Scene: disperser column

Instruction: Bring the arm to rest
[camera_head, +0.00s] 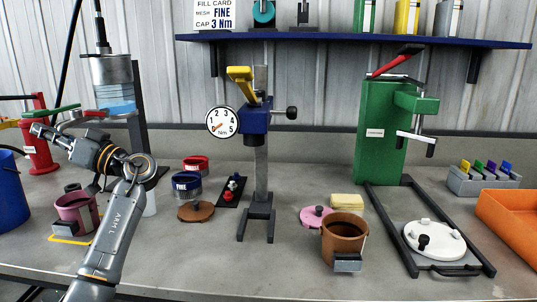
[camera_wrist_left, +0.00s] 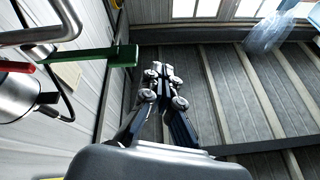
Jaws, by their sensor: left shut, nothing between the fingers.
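My left arm comes in from the lower left of the head view. Its gripper (camera_head: 50,134) is raised above the left part of the bench, pointing left, in front of the column with the clear blue-filled vessel (camera_head: 116,98). In the left wrist view the gripper (camera_wrist_left: 160,72) has its fingers together with nothing between them. A green handle (camera_wrist_left: 118,55) and a red-tipped lever (camera_wrist_left: 18,66) show to the left of the fingers there. My right gripper is in neither view.
A pink pot (camera_head: 78,212) and a blue bucket (camera_head: 10,195) stand near the left arm. A torque stand (camera_head: 258,150), a brown pot (camera_head: 344,238), a green press (camera_head: 378,135) and an orange bin (camera_head: 512,222) stand farther right. A shelf (camera_head: 350,40) runs above.

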